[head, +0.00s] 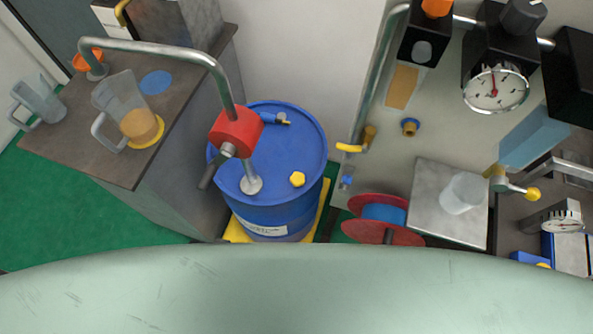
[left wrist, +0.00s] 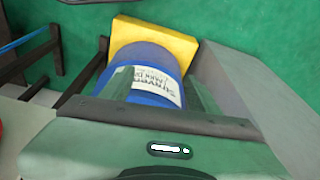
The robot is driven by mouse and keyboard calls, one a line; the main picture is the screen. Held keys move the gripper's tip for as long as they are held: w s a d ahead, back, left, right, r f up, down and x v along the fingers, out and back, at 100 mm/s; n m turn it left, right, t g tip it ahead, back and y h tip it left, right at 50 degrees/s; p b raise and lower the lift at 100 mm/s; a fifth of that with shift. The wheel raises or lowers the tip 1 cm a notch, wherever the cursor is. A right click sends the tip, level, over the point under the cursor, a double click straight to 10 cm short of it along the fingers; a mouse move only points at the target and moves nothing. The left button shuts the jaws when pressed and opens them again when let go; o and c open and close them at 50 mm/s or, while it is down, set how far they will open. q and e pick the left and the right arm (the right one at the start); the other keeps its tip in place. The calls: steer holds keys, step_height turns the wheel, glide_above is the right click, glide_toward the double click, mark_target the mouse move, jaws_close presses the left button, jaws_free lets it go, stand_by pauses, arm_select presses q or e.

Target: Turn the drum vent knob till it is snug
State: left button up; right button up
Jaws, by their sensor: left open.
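The blue drum (head: 265,205) stands upright in the head view, with a white label low on its side. A small yellow lobed knob (head: 297,179), which looks like the vent knob, sits on the lid near its front right. In the left wrist view the drum's side (left wrist: 145,60) and label show, but the knob does not. My left gripper (left wrist: 155,92) shows at the bottom of that view, its dark green fingers apart with nothing between them. The drum is beyond the fingers, apart from them. Neither gripper shows in the head view.
A red pump (head: 236,131) with a bent pipe stands on the drum lid, left of the knob. A small blue and brass fitting (head: 275,119) is behind. The drum stands on a yellow base (head: 237,231). A grey cabinet (head: 185,165) is left; a red reel (head: 383,233) is right.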

arm_select(q)
steer(key=w+d+r+p, duration=0.1)
steer(key=w+r, duration=0.1)
steer(key=r, duration=0.4)
steer(key=w+d+r+p, duration=0.1)
steer(key=w+d+r, duration=0.1)
steer(key=r, duration=0.3)
step_height(320, 180, up, 6)
steer(key=n+g+p, duration=0.1)
steer(key=n+g, duration=0.1)
steer(key=n, duration=0.2)
glide_above(298, 178)
steer(key=shift+s+d+r, duration=0.2)
steer(key=shift+s, duration=0.05)
steer(key=shift+w+a+f, duration=0.1)
steer(key=shift+w+a, duration=0.1)
steer(key=shift+w, duration=0.1)
steer(key=shift+a+f, duration=0.1)
steer(key=shift+f, duration=0.1)
step_height(298, 178, down, 7)
steer(key=shift+f, duration=0.1)
